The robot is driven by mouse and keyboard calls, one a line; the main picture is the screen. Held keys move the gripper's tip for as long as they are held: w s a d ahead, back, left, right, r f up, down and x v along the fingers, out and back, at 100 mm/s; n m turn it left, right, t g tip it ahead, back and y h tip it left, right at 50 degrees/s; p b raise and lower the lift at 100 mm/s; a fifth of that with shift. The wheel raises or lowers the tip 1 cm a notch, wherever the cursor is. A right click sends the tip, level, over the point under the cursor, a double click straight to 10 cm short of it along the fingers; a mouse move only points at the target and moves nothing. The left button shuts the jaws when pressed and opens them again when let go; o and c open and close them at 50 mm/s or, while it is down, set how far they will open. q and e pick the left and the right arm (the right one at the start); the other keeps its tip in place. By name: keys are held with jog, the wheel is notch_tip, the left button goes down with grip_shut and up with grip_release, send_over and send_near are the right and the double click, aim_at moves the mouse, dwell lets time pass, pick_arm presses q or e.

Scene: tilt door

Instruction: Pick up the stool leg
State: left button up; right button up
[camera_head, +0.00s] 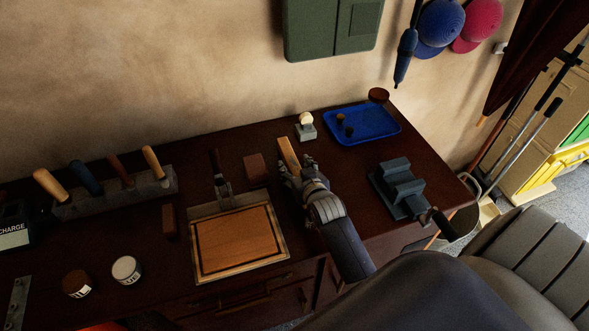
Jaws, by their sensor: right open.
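A light-brown wooden piece (287,152), which looks like the stool leg, lies on the dark workbench (240,143) near its middle. My right gripper (290,170) is open at the near end of this piece, with its fingers close around or just above that end. I cannot tell whether they touch it. The gripper hides the near part of the piece. My right arm reaches in from the lower right. My left gripper does not show.
A framed wooden board (235,243) lies left of the gripper. A grey vise (400,188) stands to the right, and a blue tray (375,125) lies behind it. A tool rack (118,190) and two small jars, one white (126,269), are at the left.

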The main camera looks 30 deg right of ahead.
jog(key=c, duration=1.3)
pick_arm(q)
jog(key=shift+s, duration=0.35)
pick_arm(e)
jog(key=shift+o, duration=0.2)
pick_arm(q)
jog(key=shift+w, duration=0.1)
pick_arm(e)
jog(key=shift+r, duration=0.1)
